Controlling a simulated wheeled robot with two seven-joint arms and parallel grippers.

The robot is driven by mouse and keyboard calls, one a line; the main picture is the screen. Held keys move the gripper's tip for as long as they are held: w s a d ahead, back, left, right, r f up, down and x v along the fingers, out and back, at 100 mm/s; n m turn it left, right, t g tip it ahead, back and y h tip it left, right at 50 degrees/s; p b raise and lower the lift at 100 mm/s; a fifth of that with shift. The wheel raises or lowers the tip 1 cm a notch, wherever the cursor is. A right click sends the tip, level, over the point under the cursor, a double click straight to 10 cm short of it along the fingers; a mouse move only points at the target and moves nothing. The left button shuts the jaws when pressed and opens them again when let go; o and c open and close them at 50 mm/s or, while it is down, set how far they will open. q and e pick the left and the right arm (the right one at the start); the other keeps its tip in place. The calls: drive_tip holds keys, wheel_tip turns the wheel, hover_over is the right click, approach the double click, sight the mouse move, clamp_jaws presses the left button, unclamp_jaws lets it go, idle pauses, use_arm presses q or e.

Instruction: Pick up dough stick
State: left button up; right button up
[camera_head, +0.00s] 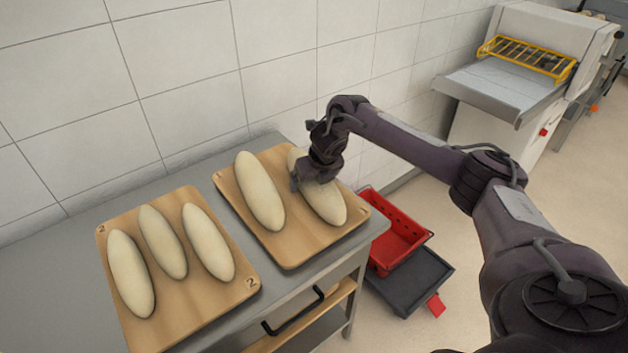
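Pale, long dough sticks lie on two wooden boards on a grey table. The right board (290,254) holds two of them: a left dough stick (260,192) in full view and a right dough stick (328,204). My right gripper (312,183) points down over the upper part of the right dough stick and hides some of it. I cannot tell whether its fingers touch the dough or how far apart they are. The left board (190,302) holds three dough sticks, among them a middle one (163,241). My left gripper is not in view.
A tiled wall (180,90) runs close behind the table (50,275). A red crate (398,236) and a dark tray (412,283) are on the floor right of the table. A machine with a yellow guard (527,57) stands at the back right.

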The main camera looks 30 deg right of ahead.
drive_tip(key=c, duration=1.4)
drive_tip(key=shift+r, duration=0.1)
